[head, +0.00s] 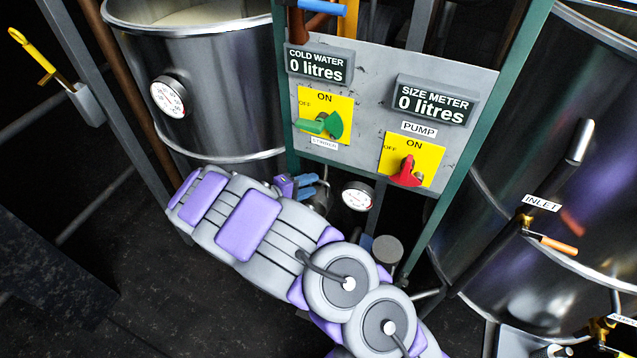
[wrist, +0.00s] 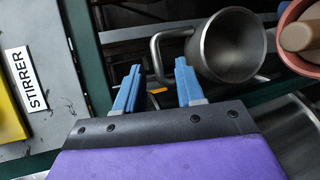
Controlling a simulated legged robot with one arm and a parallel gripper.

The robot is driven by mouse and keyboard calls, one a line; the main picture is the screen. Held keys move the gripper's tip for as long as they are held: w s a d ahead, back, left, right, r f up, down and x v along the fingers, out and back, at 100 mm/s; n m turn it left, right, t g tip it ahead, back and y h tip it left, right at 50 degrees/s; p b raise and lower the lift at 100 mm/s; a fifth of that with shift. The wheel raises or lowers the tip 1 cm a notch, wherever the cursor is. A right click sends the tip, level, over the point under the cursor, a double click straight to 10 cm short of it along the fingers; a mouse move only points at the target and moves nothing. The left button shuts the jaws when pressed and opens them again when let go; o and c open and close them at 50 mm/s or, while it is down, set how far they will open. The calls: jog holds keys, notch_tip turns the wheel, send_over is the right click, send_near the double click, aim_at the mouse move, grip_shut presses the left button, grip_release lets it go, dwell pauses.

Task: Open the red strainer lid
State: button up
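I cannot pick out a red strainer lid with certainty. In the wrist view, a reddish round rim (wrist: 290,25) with a tan cylinder (wrist: 297,37) inside it is cut off at the top right corner. I cannot tell if it is the strainer or its lid. My gripper (wrist: 158,66) has its two blue fingers apart with nothing held between them. A metal mug-like vessel (wrist: 228,46) with a handle lies just beyond the right finger. In the head view, my gripper (head: 312,187) is small, below the control panel and partly hidden by my arm.
The grey control panel (head: 365,120) carries a green stirrer switch (head: 322,125) and a red pump switch (head: 407,172). Steel tanks stand left (head: 225,90) and right (head: 500,190). A dial gauge (head: 357,196) and pipework sit below the panel. Green posts flank it.

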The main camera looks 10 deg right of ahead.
aim_at(320, 182)
jog(key=shift+x, duration=2.15)
jog(key=shift+s, duration=0.1)
grip_shut()
jog(key=shift+f, duration=0.1)
